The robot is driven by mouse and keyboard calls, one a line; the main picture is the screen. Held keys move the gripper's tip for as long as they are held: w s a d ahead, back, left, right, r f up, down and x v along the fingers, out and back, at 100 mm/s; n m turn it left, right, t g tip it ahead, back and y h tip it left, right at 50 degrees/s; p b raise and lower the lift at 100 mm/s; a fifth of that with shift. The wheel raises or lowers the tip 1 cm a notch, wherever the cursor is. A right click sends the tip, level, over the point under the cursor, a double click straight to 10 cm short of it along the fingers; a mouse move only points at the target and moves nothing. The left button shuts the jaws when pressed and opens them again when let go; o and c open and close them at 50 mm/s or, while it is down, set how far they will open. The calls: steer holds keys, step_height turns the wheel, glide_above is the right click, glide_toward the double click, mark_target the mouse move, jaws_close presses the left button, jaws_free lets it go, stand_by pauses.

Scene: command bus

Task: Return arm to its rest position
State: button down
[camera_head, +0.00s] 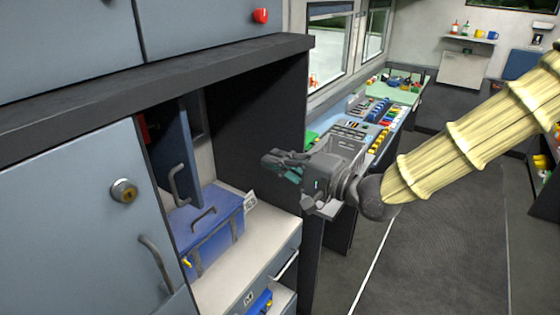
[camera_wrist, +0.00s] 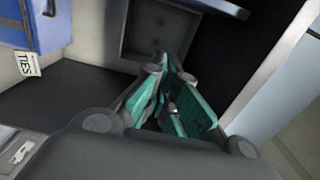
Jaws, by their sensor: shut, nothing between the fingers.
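My gripper (camera_head: 282,164) is shut and empty at the end of my outstretched arm, which wears a cream ribbed sleeve. In the head view it points left, in front of the dark side panel of the cabinet. In the wrist view the teal finger pads of my gripper (camera_wrist: 172,105) are in the middle, with nothing held between them. They are apart from the cabinet shelf.
A blue case (camera_head: 215,232) with a handle stands on the cabinet shelf, below left of my gripper; it also shows in the wrist view (camera_wrist: 30,22). A console (camera_head: 370,128) with coloured buttons lies behind my gripper. The floor (camera_head: 440,240) at right is clear.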

steer(key=shift+s+d, duration=0.2)
steer(key=s+d+f+g+h+b, duration=0.1)
steer(key=s+d+f+h+b, duration=0.15)
steer(key=f, duration=1.15)
steer(key=s+d+f+n+g+h+b, duration=0.1)
steer(key=s+d+f+h+b, duration=0.15)
steer(key=f, duration=1.15)
steer(key=s+d+f+g+h+b, duration=0.2)
steer(key=f+h+b, duration=0.1)
steer(key=f, duration=1.1)
steer(key=s+d+f+n+g+h+b, duration=0.2)
steer(key=s+d+f, duration=0.2)
steer(key=s+f, duration=0.4)
steer(key=s+d+f+n+g+h+b, duration=0.2)
steer(key=s+d+f, duration=0.3)
steer(key=s+f, duration=0.4)
steer(key=s+d+f+n+g+h+b, duration=0.1)
steer(key=s+d+f+g+h+b, duration=0.1)
steer(key=s+f, duration=0.6)
step_height(320, 180, down, 3)
steer(key=shift+s+d+f+n+g+h+b, duration=0.2)
steer(key=shift+s+d+n+g+h+b, duration=0.25)
steer(key=shift+d, duration=0.7)
